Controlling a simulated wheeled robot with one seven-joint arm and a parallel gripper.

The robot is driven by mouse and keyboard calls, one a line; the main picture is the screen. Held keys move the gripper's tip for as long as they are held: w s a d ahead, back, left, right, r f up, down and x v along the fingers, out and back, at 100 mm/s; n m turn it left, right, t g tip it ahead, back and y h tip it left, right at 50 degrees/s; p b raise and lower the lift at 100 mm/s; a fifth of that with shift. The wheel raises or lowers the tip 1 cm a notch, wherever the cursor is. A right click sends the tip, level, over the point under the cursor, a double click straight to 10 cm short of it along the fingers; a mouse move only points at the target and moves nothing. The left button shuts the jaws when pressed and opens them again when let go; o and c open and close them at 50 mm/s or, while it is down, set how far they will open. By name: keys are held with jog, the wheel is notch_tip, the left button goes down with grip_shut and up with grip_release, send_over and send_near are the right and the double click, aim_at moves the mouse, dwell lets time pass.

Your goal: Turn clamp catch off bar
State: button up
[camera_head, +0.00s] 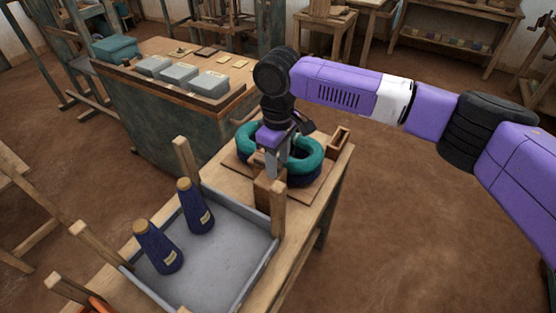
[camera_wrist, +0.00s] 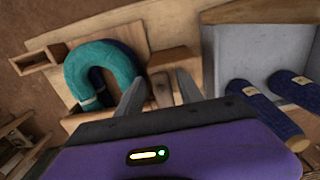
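My gripper (camera_head: 271,174) points down over the near end of a wooden clamp beside the yarn hanks. In the wrist view its two fingers (camera_wrist: 160,92) stand apart. A small wooden piece (camera_wrist: 162,90), which looks like the clamp catch, shows between them; I cannot tell whether they touch it. A wooden bar (camera_wrist: 172,58) runs just beyond it, and in the head view a wooden block (camera_head: 266,192) shows below the fingers. A teal hank (camera_head: 309,156) and a navy hank (camera_head: 303,181) lie on a board behind, partly hidden by my gripper.
A grey tray (camera_head: 212,275) with wooden corner posts holds two navy yarn cones (camera_head: 196,207) (camera_head: 159,248). A small open wooden box (camera_head: 338,139) stands at the table's far right corner. A cabinet (camera_head: 165,130) with grey blocks stands behind. The floor at right is clear.

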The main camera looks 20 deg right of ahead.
grip_shut()
jog(key=shift+n, duration=0.3)
jog(key=n+p, duration=0.2)
jog(key=n, duration=0.1)
jog(key=shift+r, duration=0.1)
jog(key=n, duration=0.3)
jog(key=n+p, duration=0.1)
jog(key=n, duration=0.1)
jog(key=shift+w+d, duration=0.15)
jog(key=shift+w, duration=0.1)
jog(key=n, duration=0.4)
jog(key=shift+w+p, duration=0.15)
jog(key=shift+p, duration=0.15)
jog(key=n, duration=0.5)
jog(key=shift+w, duration=0.15)
jog(key=shift+n, duration=0.3)
